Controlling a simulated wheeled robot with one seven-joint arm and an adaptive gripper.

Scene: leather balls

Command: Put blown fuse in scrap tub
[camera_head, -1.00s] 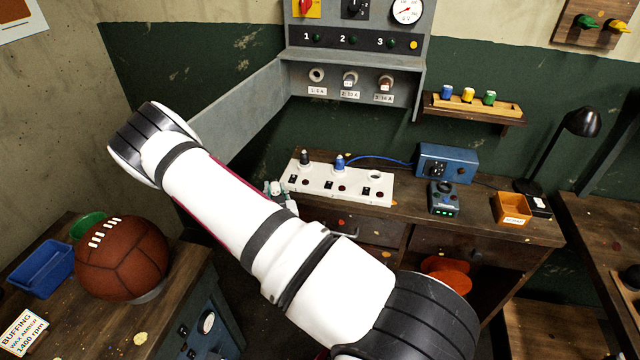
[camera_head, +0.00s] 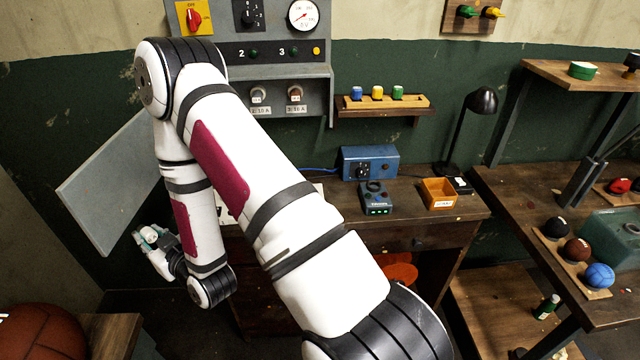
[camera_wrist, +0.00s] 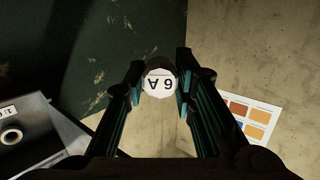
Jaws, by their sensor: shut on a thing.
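My gripper (camera_head: 152,238) is at the left in the head view, in front of the green wall and below the open grey panel door. Its fingers are shut on a fuse (camera_wrist: 161,83) with a round white end marked "6 A", seen upside down in the wrist view. The fuse is held between the fingertips, clear of any surface. A small open orange tub (camera_head: 438,193) with a white label stands on the workbench to the right, far from my gripper. Its label is too small to read.
The grey fuse panel (camera_head: 300,100) is partly hidden by my arm. A blue box (camera_head: 368,162) and a dark tester (camera_head: 376,198) stand left of the orange tub. A black lamp (camera_head: 480,102) rises behind it. A leather ball (camera_head: 40,335) sits at lower left.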

